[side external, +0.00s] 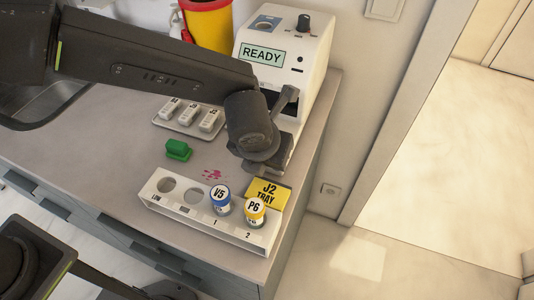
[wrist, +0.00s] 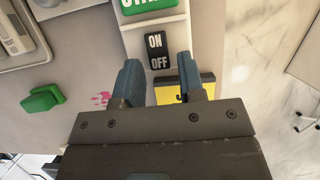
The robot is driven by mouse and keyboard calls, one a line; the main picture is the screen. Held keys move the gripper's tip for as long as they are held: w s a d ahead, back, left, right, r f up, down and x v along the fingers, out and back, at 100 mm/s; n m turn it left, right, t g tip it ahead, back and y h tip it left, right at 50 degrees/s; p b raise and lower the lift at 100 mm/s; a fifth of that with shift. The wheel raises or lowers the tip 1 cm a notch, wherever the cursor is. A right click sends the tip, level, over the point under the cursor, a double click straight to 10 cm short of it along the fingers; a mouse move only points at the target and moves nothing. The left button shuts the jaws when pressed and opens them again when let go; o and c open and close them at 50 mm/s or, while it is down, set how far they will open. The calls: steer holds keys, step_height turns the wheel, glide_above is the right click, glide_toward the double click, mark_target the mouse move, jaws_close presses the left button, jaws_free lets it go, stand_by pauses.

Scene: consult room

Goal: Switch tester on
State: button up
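The tester (side external: 312,52) is a white box at the back right of the counter, and its screen (side external: 262,54) reads READY. In the wrist view its black rocker switch (wrist: 155,42), marked ON and OFF, sits below a green button (wrist: 146,4) that is cut off at the top edge. My gripper (wrist: 159,62) is open and empty, with its two blue-grey fingers on either side of the lower end of the switch. I cannot tell whether they touch the tester. In the side view my arm hides the tester's lower front.
A yellow J2 tray card (side external: 270,190), a green block (side external: 178,150) and a tray of white cassettes (side external: 168,124) lie nearby. A yellow-red bin (side external: 208,25) stands behind.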

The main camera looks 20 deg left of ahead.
jaws_close()
steer(key=shift+w+r+g, duration=0.15)
steer(key=shift+w+g, duration=0.1)
steer(key=shift+g, duration=0.95)
steer(key=shift+o, duration=1.2)
jaws_free()
step_height(320, 180, up, 14)
steer(key=s, duration=0.2)
steer(key=shift+s+f, duration=0.2)
steer(key=shift+s, duration=0.2)
